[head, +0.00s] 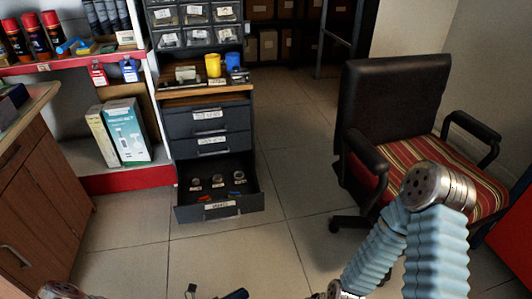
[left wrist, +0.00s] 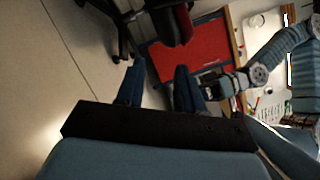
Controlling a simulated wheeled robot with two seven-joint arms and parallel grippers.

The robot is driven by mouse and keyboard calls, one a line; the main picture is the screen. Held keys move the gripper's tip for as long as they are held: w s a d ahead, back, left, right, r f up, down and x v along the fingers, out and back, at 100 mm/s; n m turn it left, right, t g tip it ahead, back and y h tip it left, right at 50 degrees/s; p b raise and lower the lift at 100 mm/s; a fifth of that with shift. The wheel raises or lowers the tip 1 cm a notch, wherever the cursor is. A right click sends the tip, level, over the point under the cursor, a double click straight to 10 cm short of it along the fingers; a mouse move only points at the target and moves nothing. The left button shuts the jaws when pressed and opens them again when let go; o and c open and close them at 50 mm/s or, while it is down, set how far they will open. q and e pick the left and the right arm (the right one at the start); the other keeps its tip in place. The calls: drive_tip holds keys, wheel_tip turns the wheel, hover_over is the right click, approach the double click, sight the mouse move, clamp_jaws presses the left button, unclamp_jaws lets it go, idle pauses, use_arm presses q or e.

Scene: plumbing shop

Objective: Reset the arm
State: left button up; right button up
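My left gripper (left wrist: 159,68) shows in the left wrist view with its two dark blue fingers spread apart and nothing between them. In the head view only a small dark part of it (head: 235,294) shows at the bottom edge. My right arm (head: 437,240), in a light blue ribbed sleeve, is bent upward at the right of the head view. It also shows at the upper right of the left wrist view (left wrist: 275,55). A dark end of it, probably the right gripper (left wrist: 215,86), is there, but its fingers are unclear.
A dark drawer cabinet (head: 209,122) has its bottom drawer (head: 219,212) pulled out, with several small parts inside. An office chair (head: 393,105) stands right, close behind my right arm. A wooden cabinet (head: 40,200) is left. Tiled floor (head: 290,170) between is clear.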

use_arm(q)
drive_tip(key=s+d+f+m+g+y+b, duration=0.1)
drive_tip(key=s+f+m+g+y, duration=0.15)
drive_tip(key=s+m+g, duration=0.6)
drive_tip(key=s+f+m+g+y+b, duration=0.1)
drive_tip(key=s+f+m+g+y, duration=0.3)
drive_tip(key=m, duration=0.7)
drive_tip(key=w+a+r+m+t+y+b, duration=0.1)
drive_tip(key=w+a+r+m+t+y, duration=0.2)
drive_tip(key=m, duration=1.1)
drive_tip(key=shift+w+a+r+t+y, duration=0.35)
drive_tip(key=shift+w+a+r+y, duration=0.3)
drive_tip(key=shift+w+y, duration=0.55)
